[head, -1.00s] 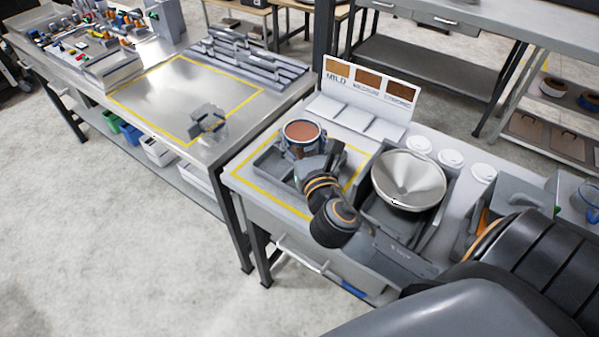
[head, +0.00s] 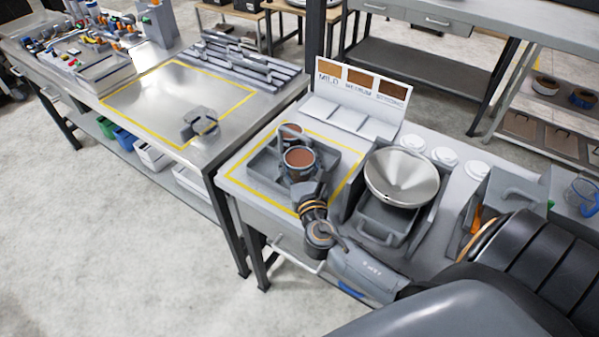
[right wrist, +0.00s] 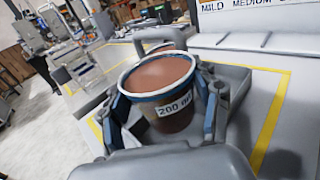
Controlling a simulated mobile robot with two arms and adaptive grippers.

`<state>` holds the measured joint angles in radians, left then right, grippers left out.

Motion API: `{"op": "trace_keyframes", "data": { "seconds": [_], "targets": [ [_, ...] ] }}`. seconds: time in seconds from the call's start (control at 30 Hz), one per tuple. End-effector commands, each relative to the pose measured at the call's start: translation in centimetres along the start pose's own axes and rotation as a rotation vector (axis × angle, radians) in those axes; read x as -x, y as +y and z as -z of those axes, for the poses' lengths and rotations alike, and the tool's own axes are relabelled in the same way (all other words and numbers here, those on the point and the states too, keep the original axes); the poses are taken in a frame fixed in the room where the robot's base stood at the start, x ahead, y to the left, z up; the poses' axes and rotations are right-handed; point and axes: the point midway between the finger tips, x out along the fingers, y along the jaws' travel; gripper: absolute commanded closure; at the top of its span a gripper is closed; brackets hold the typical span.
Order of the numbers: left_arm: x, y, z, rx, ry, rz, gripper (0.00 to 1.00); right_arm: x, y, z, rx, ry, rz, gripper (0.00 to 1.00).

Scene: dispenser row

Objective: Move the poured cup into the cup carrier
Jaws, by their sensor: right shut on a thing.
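My right gripper (head: 304,180) is shut on a cup (head: 299,158) filled with brown contents. In the right wrist view the fingers sit on both sides of this upright cup (right wrist: 160,90), which has a blue-edged rim and a label reading 200 ml. The grey cup carrier (head: 258,167), a tray with an arched handle, lies inside a yellow outline. The held cup is over or in its near part; its base is hidden, so I cannot tell if it touches. A second brown-filled cup (head: 290,137) shows behind it, by the handle. My left gripper is not in view.
A metal funnel bowl (head: 402,178) stands right of the carrier. White lids (head: 444,156) line the counter beyond. A sign with brown swatches (head: 360,88) stands behind. On the left table, a grey holder (head: 199,122) stands by a largely clear outlined area.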

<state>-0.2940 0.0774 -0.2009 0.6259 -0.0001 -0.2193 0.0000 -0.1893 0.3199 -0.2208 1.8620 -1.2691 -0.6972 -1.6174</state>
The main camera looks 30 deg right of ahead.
Motion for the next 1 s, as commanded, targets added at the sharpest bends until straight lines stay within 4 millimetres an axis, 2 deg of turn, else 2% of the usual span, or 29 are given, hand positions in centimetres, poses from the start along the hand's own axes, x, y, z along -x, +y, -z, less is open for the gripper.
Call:
{"op": "trace_keyframes", "data": {
  "seconds": [0.1,0.2,0.6,0.63,0.7,0.73,1.0],
  "targets": [
    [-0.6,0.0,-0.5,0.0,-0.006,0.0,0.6,0.0,0.0,2.1,0.003,0.003,0.0,0.77],
    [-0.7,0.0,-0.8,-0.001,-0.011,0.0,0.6,0.0,0.0,3.1,0.003,0.001,-0.001,0.77],
    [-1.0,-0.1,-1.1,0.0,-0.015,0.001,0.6,0.0,0.1,3.6,0.0,0.0,-0.001,0.77],
    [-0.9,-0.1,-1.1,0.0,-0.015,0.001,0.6,0.0,0.0,3.6,0.001,0.002,-0.001,0.33],
    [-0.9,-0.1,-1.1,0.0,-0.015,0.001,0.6,0.0,0.0,3.5,0.0,0.002,-0.001,0.19],
    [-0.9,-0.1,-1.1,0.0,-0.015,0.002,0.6,0.0,0.0,3.5,0.0,0.002,-0.001,0.14],
    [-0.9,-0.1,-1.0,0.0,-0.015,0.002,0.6,0.0,0.0,3.5,0.001,0.002,-0.001,0.14]
  ]
}}
